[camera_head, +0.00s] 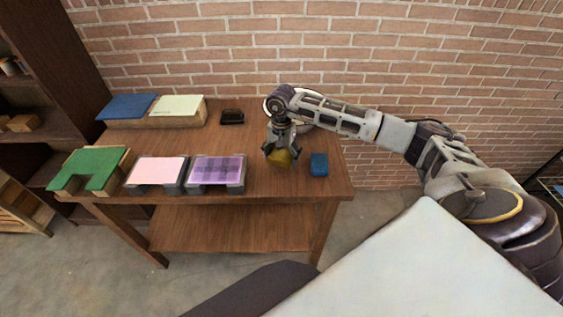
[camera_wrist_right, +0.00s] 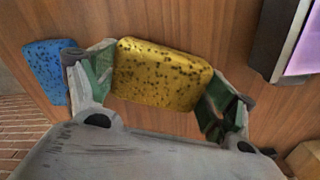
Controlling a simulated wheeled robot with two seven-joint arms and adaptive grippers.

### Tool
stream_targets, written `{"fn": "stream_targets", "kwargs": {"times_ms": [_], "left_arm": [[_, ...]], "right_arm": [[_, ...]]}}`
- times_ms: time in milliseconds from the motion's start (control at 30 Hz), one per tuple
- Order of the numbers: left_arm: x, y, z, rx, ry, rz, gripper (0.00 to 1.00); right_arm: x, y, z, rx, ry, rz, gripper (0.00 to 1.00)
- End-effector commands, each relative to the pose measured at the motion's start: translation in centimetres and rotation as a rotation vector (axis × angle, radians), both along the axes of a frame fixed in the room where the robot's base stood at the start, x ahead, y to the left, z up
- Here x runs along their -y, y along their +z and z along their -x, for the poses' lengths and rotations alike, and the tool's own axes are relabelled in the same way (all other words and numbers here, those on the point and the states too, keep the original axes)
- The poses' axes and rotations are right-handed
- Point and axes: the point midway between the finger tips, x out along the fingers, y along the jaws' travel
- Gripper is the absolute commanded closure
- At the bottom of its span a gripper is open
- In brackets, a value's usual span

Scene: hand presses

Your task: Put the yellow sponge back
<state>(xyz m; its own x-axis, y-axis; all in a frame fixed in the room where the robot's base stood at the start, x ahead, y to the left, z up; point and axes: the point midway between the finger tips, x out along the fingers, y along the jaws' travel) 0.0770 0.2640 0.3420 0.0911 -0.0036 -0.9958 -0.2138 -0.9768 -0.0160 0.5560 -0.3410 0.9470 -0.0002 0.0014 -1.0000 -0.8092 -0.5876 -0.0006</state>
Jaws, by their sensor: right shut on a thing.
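The yellow sponge (camera_head: 279,158) is between the fingers of my right gripper (camera_head: 283,149), over the right part of the table. In the right wrist view the yellow sponge (camera_wrist_right: 160,74) with dark pores fills the space between the two green-padded fingers (camera_wrist_right: 160,90), which press on its ends. I cannot tell whether its underside touches the table. A blue sponge (camera_head: 319,164) lies just right of it on the table; it also shows in the right wrist view (camera_wrist_right: 48,69). My left gripper is not in view.
On the wooden table (camera_head: 255,190), a purple-topped press (camera_head: 216,170), a pink-topped one (camera_head: 157,171) and a green one (camera_head: 92,168) stand left along the front. A dark small box (camera_head: 231,117) and blue and pale pads (camera_head: 128,106) are behind. The right front corner is clear.

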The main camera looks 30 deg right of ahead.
Motion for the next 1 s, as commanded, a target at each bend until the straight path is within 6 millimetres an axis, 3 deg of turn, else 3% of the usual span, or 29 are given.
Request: {"fn": "stream_targets", "kwargs": {"times_ms": [300,833,867,967,1000], "left_arm": [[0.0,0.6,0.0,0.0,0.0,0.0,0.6],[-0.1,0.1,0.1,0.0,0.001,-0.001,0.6],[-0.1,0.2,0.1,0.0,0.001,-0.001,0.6],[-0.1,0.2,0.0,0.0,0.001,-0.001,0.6],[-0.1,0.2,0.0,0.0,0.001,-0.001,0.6]], "right_arm": [[0.0,-3.0,0.1,-0.002,0.0,0.0,0.35],[0.0,-3.7,0.0,0.0,0.0,0.0,0.35],[0.0,-3.6,0.0,-0.001,0.0,0.001,0.12],[0.0,-3.6,0.0,-0.001,0.0,0.001,0.0],[0.0,-3.6,0.0,0.0,0.0,0.0,0.0]]}}
